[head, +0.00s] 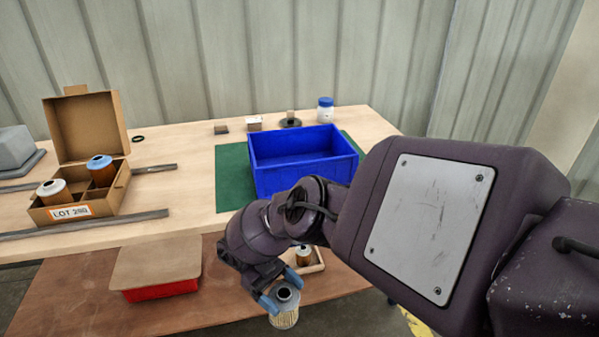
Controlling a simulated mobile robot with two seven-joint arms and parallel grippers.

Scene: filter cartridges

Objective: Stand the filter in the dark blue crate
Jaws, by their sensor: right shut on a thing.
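The dark blue crate (313,177) stands upright on a green mat (233,178) on the pale wooden table; the visible part of its inside looks empty. My right gripper (281,291) has light blue fingertips and is shut on a filter (285,319) with a grey ring top and a pale pleated body. The filter looks about upright, in front of the table and below and left of my right forearm. Its lower end is close to the bottom of the picture, and I cannot tell whether it touches anything. My left gripper is not in view.
An open cardboard carton (72,211) with two filters stands at left between dark rails. A red box (161,291) with a tan lid and a small wooden tray (318,262) with an amber filter sit on the lower brown surface. A blue-lidded jar (325,112) stands behind the crate.

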